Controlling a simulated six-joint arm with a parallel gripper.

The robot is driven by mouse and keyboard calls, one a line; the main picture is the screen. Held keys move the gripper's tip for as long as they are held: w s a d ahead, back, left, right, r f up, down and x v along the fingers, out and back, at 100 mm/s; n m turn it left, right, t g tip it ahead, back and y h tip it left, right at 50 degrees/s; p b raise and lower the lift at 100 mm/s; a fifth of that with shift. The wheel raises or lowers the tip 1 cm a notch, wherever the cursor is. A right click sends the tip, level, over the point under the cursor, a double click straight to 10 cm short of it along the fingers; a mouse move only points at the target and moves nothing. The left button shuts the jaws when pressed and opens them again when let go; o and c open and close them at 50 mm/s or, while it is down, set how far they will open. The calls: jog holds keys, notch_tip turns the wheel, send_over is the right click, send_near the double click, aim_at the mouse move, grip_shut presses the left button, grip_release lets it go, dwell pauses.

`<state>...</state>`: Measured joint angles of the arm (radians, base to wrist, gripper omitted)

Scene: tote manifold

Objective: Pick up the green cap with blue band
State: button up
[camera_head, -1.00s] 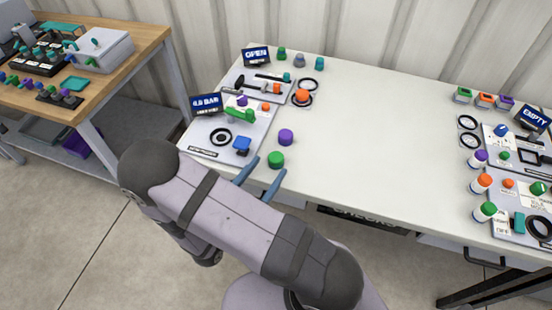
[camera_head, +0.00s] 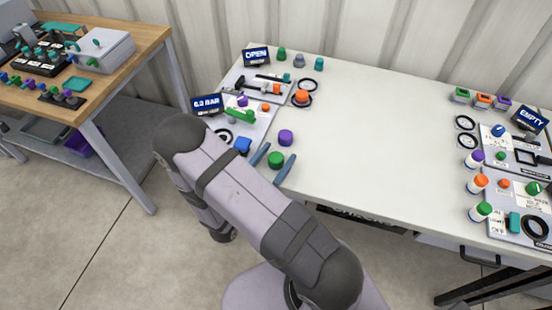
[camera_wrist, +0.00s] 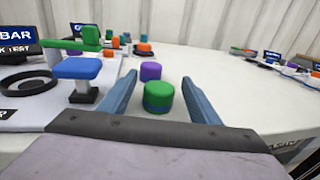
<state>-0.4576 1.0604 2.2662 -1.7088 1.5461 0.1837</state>
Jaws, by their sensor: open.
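The green cap with blue band (camera_head: 275,159) stands upright on the white table. In the wrist view the green cap (camera_wrist: 158,97) shows a green top and a dark blue band around its lower side. My gripper (camera_head: 273,162) is open, with one blue finger on each side of the cap. The wrist view also shows my open gripper (camera_wrist: 162,100), its fingers apart from the cap, with gaps on both sides. A purple cap (camera_head: 286,137) stands just beyond the green one, and it also shows in the wrist view (camera_wrist: 150,71).
To the left, a panel (camera_head: 250,128) carries a blue square knob (camera_head: 243,145), a green lever (camera_head: 240,115) and a black ring (camera_wrist: 31,82). An orange knob (camera_head: 302,96) and several small caps sit further back. The table middle (camera_head: 370,140) is clear.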

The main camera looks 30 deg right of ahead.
aim_at(276, 157)
jog(key=c, duration=1.2)
jog(key=shift+o, duration=0.2)
jog(key=shift+r, duration=0.15)
jog(key=shift+r, duration=4.85)
jog(key=w+a+b, duration=0.2)
jog(key=w+a, duration=0.9)
jog(key=w, duration=0.4)
jog(key=shift+f+b, duration=0.2)
jog(key=shift+b, duration=0.15)
